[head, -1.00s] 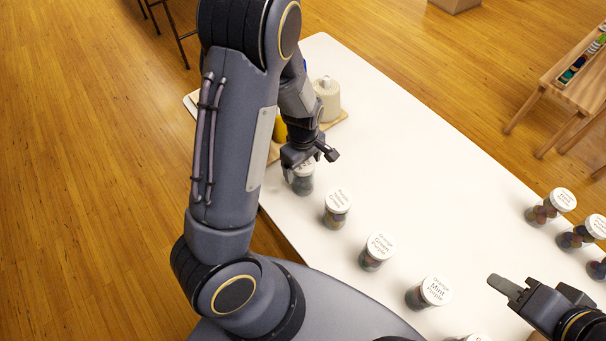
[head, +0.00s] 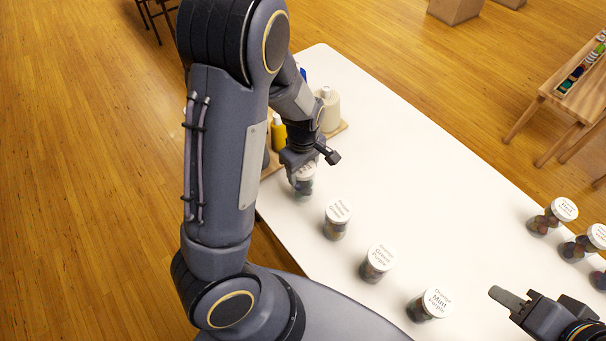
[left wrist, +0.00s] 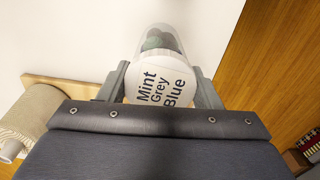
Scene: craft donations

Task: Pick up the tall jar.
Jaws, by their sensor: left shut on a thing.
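A clear jar with a white lid (left wrist: 162,84) reading "Mint Grey Blue" shows in the left wrist view between the two fingers of my left gripper (left wrist: 162,88). In the head view the same jar (head: 303,186) stands at the far end of the near row, partly hidden by the left gripper (head: 306,168). The left gripper is shut on it near the lid. I cannot tell whether its base is off the table. My right gripper (head: 507,298) is at the lower right, apart from the jars; its finger gap cannot be made out.
Jars labelled Green (head: 337,220), Orange Purple (head: 377,263) and Orange Mint Purple (head: 430,304) stand along the white table's (head: 420,180) near side. More jars (head: 553,216) stand at right. A wooden board (head: 338,129) holds bottles at the far left. The table's middle is clear.

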